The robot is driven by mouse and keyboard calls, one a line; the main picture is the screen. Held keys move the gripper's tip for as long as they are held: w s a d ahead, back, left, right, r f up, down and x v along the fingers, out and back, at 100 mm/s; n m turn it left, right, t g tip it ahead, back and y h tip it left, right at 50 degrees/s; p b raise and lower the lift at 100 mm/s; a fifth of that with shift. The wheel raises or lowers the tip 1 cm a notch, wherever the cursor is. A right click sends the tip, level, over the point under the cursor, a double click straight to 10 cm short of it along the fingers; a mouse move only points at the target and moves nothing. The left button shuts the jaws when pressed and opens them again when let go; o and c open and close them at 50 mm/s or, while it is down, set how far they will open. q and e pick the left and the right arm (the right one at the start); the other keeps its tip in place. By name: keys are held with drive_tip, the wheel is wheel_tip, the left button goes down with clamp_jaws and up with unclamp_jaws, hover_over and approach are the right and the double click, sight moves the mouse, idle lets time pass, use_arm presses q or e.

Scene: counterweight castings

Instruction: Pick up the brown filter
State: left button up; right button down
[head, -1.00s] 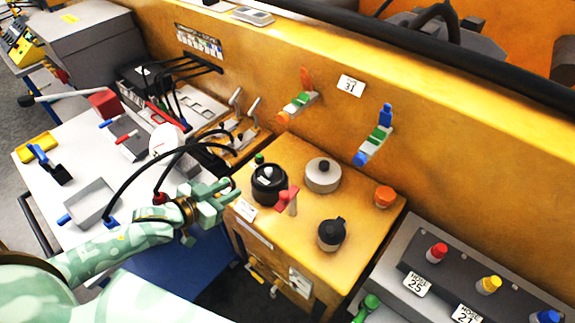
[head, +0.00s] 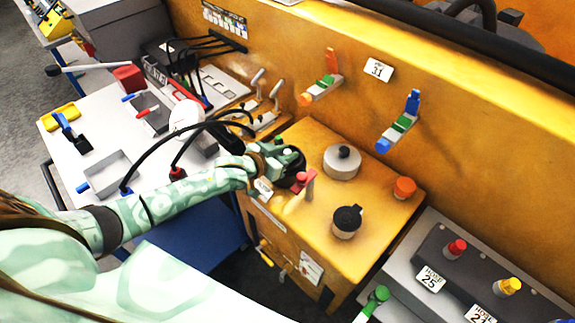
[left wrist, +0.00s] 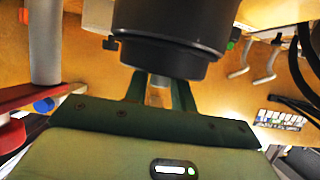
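No clearly brown filter shows. The nearest in colour is a small orange-brown cylinder (head: 404,188) at the right edge of the yellow-orange bench top. My left gripper (head: 284,157) is over the bench top's left side, at a black round canister (head: 297,172) that it partly hides. In the left wrist view the dark canister (left wrist: 175,35) fills the top middle, in front of my left gripper (left wrist: 158,92). The fingers are apart, with a gap between them; their tips are hidden by the canister, and I cannot tell whether they touch it. My right gripper is not in view.
A red-topped handle on a pale post (head: 300,190) stands close to my left gripper. A silver round canister (head: 342,162) and a black-lidded one (head: 347,222) stand farther right. Black cables (head: 165,155) arch behind my forearm. The yellow-orange wall (head: 460,130) rises behind the bench.

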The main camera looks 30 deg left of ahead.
use_arm(q)
drive_tip(key=shift+w+d+f, duration=0.15)
drive_tip(key=shift+w+f, duration=0.05)
drive_tip(key=shift+w, duration=0.15)
clamp_jaws()
drive_tip(key=shift+r, duration=0.1)
